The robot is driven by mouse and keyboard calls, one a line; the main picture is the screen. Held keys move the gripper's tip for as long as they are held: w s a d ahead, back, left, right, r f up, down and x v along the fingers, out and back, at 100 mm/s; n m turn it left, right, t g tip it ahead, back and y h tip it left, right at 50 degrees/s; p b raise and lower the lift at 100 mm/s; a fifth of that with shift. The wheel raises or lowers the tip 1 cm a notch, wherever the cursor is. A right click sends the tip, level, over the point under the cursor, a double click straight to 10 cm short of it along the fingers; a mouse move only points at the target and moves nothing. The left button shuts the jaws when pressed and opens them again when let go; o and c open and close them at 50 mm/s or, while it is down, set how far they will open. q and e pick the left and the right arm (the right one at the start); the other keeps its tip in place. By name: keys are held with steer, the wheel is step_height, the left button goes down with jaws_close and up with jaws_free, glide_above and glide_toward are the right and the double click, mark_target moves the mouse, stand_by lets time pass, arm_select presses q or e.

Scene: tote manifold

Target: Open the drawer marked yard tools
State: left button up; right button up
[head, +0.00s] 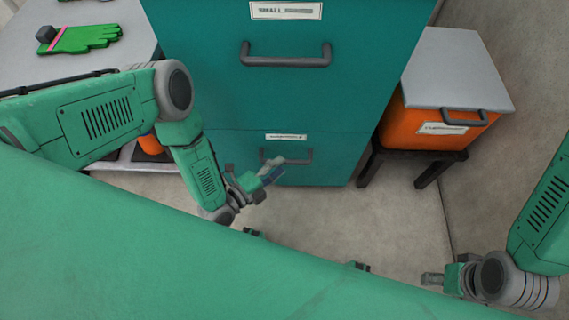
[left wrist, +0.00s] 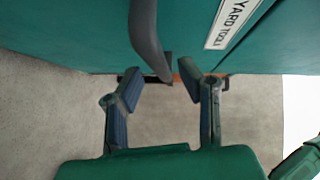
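A teal drawer cabinet (head: 290,95) stands ahead. Its lower drawer carries a label, readable as yard tools in the left wrist view (left wrist: 236,22), with a dark grey bar handle (head: 300,157) below it. In the left wrist view the handle (left wrist: 146,38) runs down to just between and beyond the fingertips. My left gripper (head: 268,178) is at the lower drawer's front, overlapping the handle's left part in the head view. Its fingers (left wrist: 160,86) are apart, with nothing held; contact with the handle cannot be told. My right gripper (head: 432,280) is low at the right, away from the cabinet, its fingers unclear.
The upper drawer has its own handle (head: 286,60) and a label starting with "SMALL". An orange bin (head: 410,122) with a grey lid sits on a dark stand at right, near a wall. A green glove (head: 85,38) lies on a pale table at left. The floor before the cabinet is clear.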

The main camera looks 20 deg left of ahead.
arm_select(q)
steer(key=shift+b+x, duration=0.3)
steer(key=shift+x, duration=0.75)
steer(key=shift+w+a+f, duration=0.1)
steer(key=shift+w+a, duration=0.05)
steer(key=shift+w, duration=0.05)
steer(key=shift+w+a, duration=0.1)
steer(key=shift+a, duration=0.05)
jaws_close()
steer(key=shift+d, duration=0.3)
arm_select(e)
steer(key=shift+a+f, duration=0.1)
steer(key=shift+f, duration=0.4)
